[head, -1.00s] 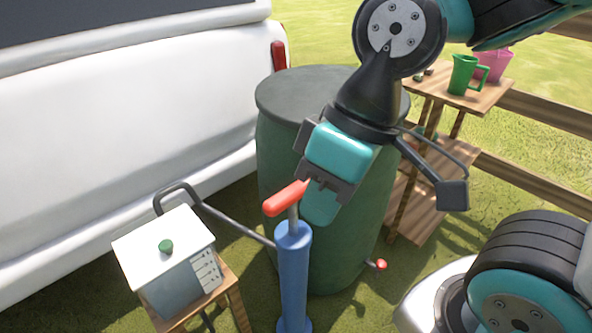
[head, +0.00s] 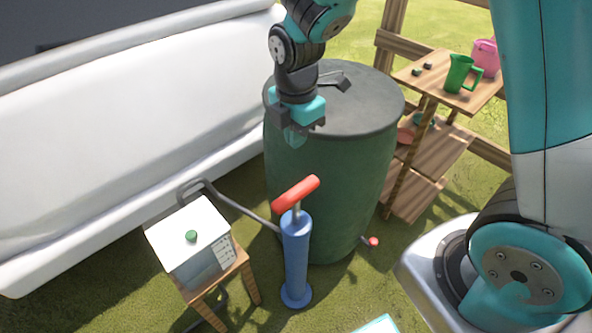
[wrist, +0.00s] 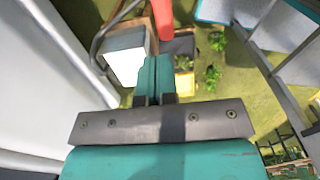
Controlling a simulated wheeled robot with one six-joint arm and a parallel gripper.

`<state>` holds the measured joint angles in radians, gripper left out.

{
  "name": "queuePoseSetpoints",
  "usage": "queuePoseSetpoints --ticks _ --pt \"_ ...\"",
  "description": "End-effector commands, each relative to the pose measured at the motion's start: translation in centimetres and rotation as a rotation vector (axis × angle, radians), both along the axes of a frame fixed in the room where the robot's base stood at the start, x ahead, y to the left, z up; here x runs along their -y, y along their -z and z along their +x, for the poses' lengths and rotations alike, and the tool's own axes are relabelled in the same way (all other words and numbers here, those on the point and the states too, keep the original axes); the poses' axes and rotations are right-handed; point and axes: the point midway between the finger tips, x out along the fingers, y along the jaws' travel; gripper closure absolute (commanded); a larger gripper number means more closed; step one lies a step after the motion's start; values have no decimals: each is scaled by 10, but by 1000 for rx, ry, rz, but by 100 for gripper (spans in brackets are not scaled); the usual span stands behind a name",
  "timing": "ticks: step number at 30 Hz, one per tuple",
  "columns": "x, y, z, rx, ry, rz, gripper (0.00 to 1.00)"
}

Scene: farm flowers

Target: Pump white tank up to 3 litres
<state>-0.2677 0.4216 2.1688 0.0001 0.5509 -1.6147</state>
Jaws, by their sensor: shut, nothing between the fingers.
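The white tank (head: 190,236) has a green cap on top and scale marks on its right side; I cannot read its level. It sits on a small wooden stand, left of the blue pump (head: 296,258). The pump stands upright on the grass. Its red handle (head: 298,192) sits a little above the body on a short metal rod. In the wrist view the handle (wrist: 162,20) lies ahead of the fingers and the tank (wrist: 126,50) to their left. My gripper (head: 296,138) is shut and empty, above the handle and apart from it, in front of the green barrel.
The green barrel (head: 330,180) stands close behind the pump. A white vehicle (head: 130,130) fills the left. A grey hose (head: 240,209) runs between tank and pump. A wooden shelf (head: 443,78) at right holds a green jug (head: 459,73) and a pink container (head: 486,57).

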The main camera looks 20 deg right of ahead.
Motion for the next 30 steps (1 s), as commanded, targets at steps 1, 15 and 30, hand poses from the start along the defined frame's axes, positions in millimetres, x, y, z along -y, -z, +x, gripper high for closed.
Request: queuePoseSetpoints --ticks 1,15,30 --pt "0 1 0 0 -5 -2 100" --pt "0 21 -1 -5 -4 -2 100" --pt "0 120 -1 -4 -3 -1 100"
